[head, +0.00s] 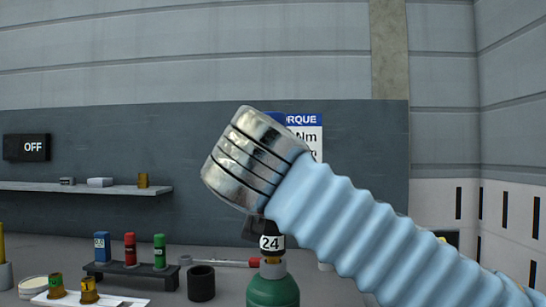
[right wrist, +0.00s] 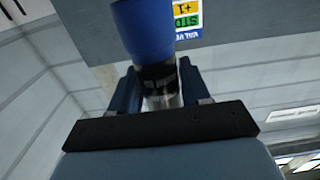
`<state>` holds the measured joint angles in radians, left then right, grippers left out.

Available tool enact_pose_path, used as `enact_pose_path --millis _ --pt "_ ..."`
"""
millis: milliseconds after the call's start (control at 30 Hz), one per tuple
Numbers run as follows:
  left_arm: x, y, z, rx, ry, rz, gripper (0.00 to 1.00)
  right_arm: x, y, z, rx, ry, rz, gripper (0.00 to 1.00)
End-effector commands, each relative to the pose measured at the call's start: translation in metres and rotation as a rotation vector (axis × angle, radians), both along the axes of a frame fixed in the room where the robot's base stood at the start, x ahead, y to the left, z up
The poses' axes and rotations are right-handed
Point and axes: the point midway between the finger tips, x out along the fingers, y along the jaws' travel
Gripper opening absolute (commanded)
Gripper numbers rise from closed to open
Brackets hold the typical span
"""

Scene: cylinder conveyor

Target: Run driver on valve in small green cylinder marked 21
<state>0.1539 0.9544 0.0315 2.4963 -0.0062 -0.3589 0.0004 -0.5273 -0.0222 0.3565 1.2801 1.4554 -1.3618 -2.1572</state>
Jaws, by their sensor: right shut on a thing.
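A small green cylinder (head: 273,289) stands at the bottom middle of the head view, its lower part cut off. I see no number on its body. A brass valve (head: 273,262) shows at its top. Directly above the valve is a black piece with a white label reading 24 (head: 271,243); I cannot tell whether it is seated. My right gripper (right wrist: 161,78) is shut on a driver with a blue upper part (right wrist: 143,28), a black band and a metal section. In the head view my right wrist hides most of the gripper and driver. My left gripper is not in view.
A dark rack (head: 130,273) holds blue, red and green pieces. A red-ended metal tool (head: 222,262) lies nearby. A black cup (head: 201,283) stands left of the cylinder. Brass parts sit at lower left. A wall shelf (head: 85,187) and an OFF sign (head: 27,147) are behind.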

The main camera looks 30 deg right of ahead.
Motion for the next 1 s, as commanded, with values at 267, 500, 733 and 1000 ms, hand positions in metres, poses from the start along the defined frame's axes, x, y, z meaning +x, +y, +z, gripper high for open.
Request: enact_pose_path --millis 267,500,733,1000 --pt "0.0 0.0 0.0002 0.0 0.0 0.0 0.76 -0.0006 -0.0002 -0.002 0.0 -0.002 0.0 0.0" --pt "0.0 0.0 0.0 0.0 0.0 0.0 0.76 -0.0002 -0.0001 -0.0042 0.0 0.0 0.0 0.0" --pt "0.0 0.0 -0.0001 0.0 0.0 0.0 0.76 -0.0002 -0.0003 -0.0023 0.0 0.0 0.0 0.0" --pt "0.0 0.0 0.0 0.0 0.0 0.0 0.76 0.0 -0.0002 -0.0049 0.0 0.0 -0.001 0.0"
